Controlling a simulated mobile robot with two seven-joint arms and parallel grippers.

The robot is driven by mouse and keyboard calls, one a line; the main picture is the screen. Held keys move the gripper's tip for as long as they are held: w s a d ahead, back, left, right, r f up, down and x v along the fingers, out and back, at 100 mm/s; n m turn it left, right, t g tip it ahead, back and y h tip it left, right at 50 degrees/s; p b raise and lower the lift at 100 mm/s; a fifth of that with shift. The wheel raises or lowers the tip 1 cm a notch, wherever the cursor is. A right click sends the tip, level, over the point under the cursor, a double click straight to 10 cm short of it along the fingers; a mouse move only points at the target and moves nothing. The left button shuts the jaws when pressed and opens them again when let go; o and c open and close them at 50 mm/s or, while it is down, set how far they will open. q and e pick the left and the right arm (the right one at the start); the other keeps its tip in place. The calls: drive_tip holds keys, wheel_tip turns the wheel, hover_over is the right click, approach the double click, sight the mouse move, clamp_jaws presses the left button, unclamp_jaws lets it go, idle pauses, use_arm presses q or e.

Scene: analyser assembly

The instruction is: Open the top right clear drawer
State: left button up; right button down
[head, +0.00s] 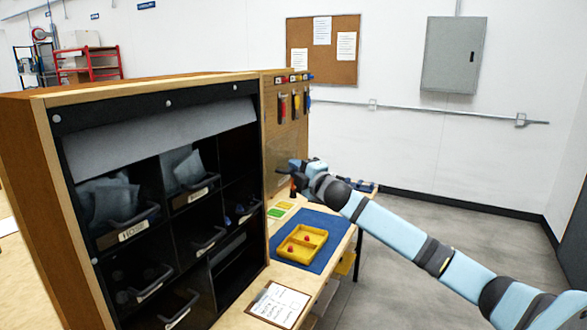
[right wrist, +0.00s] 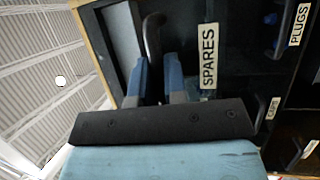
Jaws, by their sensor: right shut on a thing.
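My right gripper (head: 293,178) is at the right side of the wooden cabinet (head: 150,82), above the workbench. In the right wrist view its two blue-grey fingers (right wrist: 156,66) are closed around a dark curved handle (right wrist: 152,32). The handle is beside a white label reading SPARES (right wrist: 208,55), on a dark see-through drawer front (right wrist: 228,85). In the head view the drawer is mostly hidden by the gripper and cabinet; only a faint see-through panel (head: 279,152) shows. How far it stands out I cannot tell. My left gripper is not in view.
Other drawers labelled PLUGS (right wrist: 299,24) and one with a smaller label (right wrist: 273,107) sit close by. Below my right arm are a blue mat (head: 282,258), a yellow tray (head: 302,233) with red pieces, and a clipboard (head: 278,304). Floor at right is clear.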

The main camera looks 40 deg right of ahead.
drive_tip(key=c, duration=1.2)
unclamp_jaws()
drive_tip(key=shift+w+d, duration=0.1)
drive_tip(key=shift+d, duration=0.05)
drive_tip(key=s+b, duration=0.1)
drive_tip(key=s, duration=0.3)
drive_tip(key=s+f, duration=0.1)
drive_tip(key=s, duration=0.4)
drive_tip(key=s+f+b, duration=0.1)
drive_tip(key=s, duration=0.3)
drive_tip(key=shift+s+f+b, duration=0.1)
drive_tip(key=shift+s+b, duration=0.25)
